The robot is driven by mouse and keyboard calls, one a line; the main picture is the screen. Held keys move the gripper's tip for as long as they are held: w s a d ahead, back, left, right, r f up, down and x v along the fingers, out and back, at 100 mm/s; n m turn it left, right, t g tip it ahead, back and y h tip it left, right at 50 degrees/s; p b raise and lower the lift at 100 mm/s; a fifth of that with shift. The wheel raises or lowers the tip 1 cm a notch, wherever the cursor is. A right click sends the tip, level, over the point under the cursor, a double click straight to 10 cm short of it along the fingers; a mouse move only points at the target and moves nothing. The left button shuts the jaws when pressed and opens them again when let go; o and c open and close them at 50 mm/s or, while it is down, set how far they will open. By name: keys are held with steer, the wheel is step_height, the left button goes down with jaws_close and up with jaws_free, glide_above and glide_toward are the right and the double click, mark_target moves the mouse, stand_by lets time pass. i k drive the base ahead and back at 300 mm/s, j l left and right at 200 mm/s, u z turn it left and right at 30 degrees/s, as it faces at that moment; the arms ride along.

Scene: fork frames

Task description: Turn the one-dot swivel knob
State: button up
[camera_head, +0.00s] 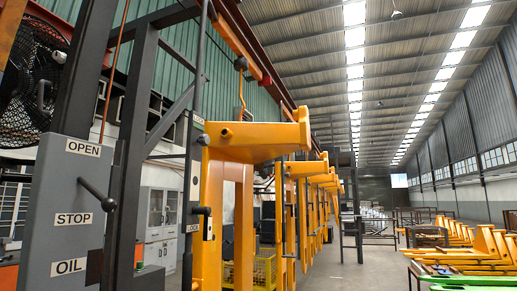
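I cannot make out a knob with one dot in the camera_head view. A grey panel (68,235) stands at the left, with OPEN, STOP and OIL labels. A black lever with a round end (97,194) sticks out of it, slanting down to the right; no dot shows on it. Further right, small dark fittings (203,210) sit on a dark upright beside the yellow frame (213,185), near small labels too small to read surely. A small rounded piece (203,140) sits above them; no dot can be told. My gripper is not in view.
Yellow fork frames (320,175) stand in a row going back along the left. More yellow frames (485,245) lie low at the right, with a green bar (470,287) in front. The grey floor (355,270) between them looks open. A light cabinet (158,225) stands behind the panel.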

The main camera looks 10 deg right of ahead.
mark_target(204, 140)
steer(key=i+l, duration=1.05)
steer(key=l, duration=0.15)
